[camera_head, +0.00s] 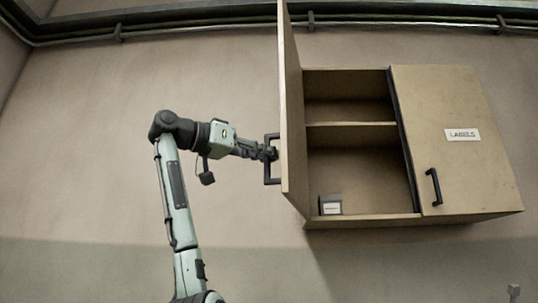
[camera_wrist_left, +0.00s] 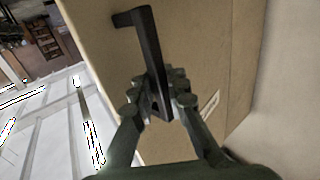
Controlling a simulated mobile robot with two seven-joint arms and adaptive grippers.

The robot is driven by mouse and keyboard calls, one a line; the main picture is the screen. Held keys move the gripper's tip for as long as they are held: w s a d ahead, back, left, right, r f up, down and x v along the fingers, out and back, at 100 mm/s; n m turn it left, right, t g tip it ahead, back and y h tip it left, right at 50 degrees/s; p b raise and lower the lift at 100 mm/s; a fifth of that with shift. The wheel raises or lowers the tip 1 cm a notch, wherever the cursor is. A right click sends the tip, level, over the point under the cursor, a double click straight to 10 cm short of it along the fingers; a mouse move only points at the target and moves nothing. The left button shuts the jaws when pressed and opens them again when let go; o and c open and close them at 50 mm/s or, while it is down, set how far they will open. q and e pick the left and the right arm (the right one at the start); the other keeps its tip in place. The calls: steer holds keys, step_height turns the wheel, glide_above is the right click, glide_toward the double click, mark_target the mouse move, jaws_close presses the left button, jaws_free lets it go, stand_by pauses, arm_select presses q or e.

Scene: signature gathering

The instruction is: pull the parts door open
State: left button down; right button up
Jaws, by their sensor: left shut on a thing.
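A wall cabinet holds two doors. The left door (camera_head: 291,110) stands swung out wide, seen nearly edge-on in the head view, and it also fills the middle of the left wrist view (camera_wrist_left: 205,60). Its black bar handle (camera_head: 272,158) is on the door's outer face; it also shows in the left wrist view (camera_wrist_left: 150,50). My left gripper (camera_head: 268,153) is shut on this handle, with its fingers on either side of the bar in the left wrist view (camera_wrist_left: 160,100). A label on this door is mostly hidden behind a finger. My right gripper is not in view.
The right door (camera_head: 455,105), marked LABELS, is closed and has its own black handle (camera_head: 434,187). Inside the open side are a shelf (camera_head: 350,124) and a small grey box (camera_head: 330,204) on the cabinet floor. A dark rail runs along the wall above.

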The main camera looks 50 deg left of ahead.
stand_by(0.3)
arm_select(q)
steer(key=c, duration=1.6)
jaws_free()
steer(key=shift+o, duration=0.2)
steer(key=shift+s, duration=0.1)
steer(key=v, duration=1.2)
